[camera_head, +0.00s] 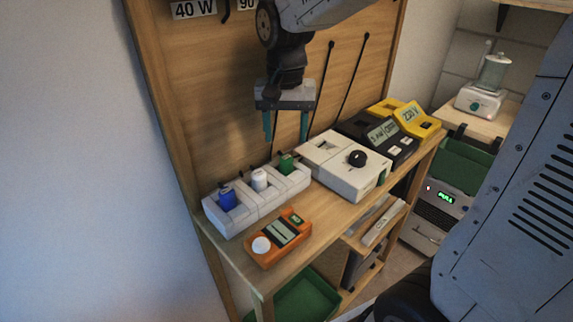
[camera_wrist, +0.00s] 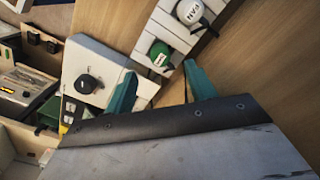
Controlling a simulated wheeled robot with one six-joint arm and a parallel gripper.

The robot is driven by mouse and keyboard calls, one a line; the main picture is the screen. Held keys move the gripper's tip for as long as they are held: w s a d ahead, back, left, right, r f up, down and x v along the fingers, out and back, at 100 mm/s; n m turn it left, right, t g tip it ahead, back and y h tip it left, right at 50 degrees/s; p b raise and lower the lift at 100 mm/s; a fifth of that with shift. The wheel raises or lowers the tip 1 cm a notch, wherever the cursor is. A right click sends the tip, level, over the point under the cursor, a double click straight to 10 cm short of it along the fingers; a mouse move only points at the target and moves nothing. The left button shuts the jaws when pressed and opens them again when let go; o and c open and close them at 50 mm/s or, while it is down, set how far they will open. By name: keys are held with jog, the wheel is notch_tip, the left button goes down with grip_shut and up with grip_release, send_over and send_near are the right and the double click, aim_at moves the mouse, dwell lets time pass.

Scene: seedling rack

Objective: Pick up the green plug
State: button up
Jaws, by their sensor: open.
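The green plug (camera_head: 286,163) sits in the right-hand socket of the white socket strip (camera_head: 250,213) on the wooden bench. In the wrist view the green plug (camera_wrist: 159,54) shows beyond my fingertips, nearer the left finger. My gripper (camera_head: 286,140) is above the back of the bench, with its teal fingers pointing down. In the wrist view my gripper (camera_wrist: 161,72) has its fingers spread with nothing between them. The fingers look apart from the plug. A white plug (camera_head: 259,178) and a blue plug (camera_head: 227,198) sit in the other sockets of the strip.
A white box with a black knob (camera_head: 356,158) stands right of the strip. An orange meter (camera_head: 279,238) lies in front of it. Black and yellow (camera_head: 415,119) instruments stand farther right. The wooden back panel (camera_head: 215,100) rises behind my gripper. A green bin (camera_head: 308,298) is below.

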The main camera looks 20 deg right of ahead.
aim_at(286, 157)
jog(key=f, duration=0.7)
jog(key=shift+w+d+f, duration=0.2)
jog(key=shift+w+f, duration=0.15)
jog(key=shift+f, duration=0.05)
jog(key=c, duration=1.1)
